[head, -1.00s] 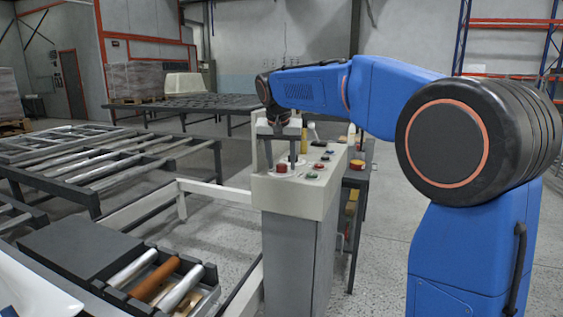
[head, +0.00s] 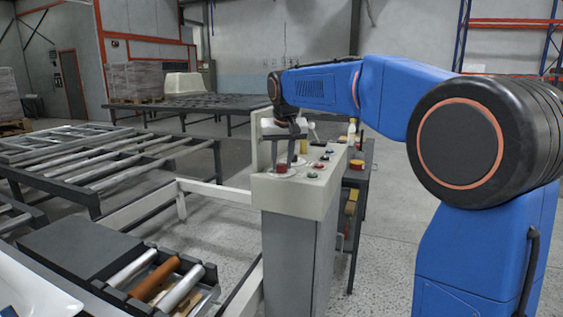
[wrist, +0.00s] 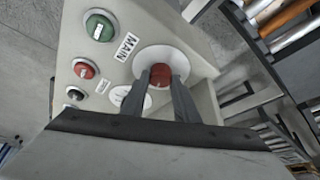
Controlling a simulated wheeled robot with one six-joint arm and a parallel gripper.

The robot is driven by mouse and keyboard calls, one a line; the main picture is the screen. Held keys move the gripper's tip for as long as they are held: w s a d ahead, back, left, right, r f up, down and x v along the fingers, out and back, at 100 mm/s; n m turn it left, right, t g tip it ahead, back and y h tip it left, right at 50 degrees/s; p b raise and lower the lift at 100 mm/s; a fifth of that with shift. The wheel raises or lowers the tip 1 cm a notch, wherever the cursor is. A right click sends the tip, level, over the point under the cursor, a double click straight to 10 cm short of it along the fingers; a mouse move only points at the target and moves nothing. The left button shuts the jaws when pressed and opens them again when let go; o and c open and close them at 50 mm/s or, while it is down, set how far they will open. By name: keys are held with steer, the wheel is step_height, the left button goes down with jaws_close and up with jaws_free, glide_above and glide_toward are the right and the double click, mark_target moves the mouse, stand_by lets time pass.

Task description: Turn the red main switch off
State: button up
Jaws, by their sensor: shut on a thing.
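The red main switch (wrist: 161,75) sits on a pale round plate beside the word MAIN in the wrist view. It also shows on top of the control box in the head view (head: 282,168). My gripper (wrist: 163,80) points down at the box top, and its two dark fingers are shut on the red switch, one on each side. In the head view my gripper (head: 291,160) stands over the left part of the panel. The switch's pointer mark is too small to read clearly.
A green button (wrist: 99,26), a red button (wrist: 84,68) and a small black knob (wrist: 75,94) lie close to the switch on the control box (head: 318,200). A tray of rollers (head: 150,285) and roller conveyors (head: 90,150) stand to the left.

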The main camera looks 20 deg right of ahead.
steer(key=n, duration=0.1)
steer(key=n+y, duration=0.1)
steer(key=n, duration=0.1)
steer(key=shift+d+n+y, duration=0.2)
steer(key=shift+n+y, duration=0.1)
steer(key=n+y, duration=0.1)
steer(key=n, duration=0.2)
steer(key=shift+n, duration=0.3)
steer(key=n, duration=0.1)
steer(key=n+g+y, duration=0.1)
steer(key=n, duration=0.1)
steer(key=shift+w+d+n, duration=0.1)
steer(key=shift+w+n, duration=0.05)
steer(key=shift+n, duration=0.15)
steer(key=shift+n+g+y, duration=0.5)
steer(key=shift+n+g, duration=0.3)
steer(key=shift+n, duration=1)
steer(key=o, duration=1.1)
steer(key=shift+d, duration=0.1)
steer(key=shift+c, duration=0.2)
steer(key=shift+r, duration=0.15)
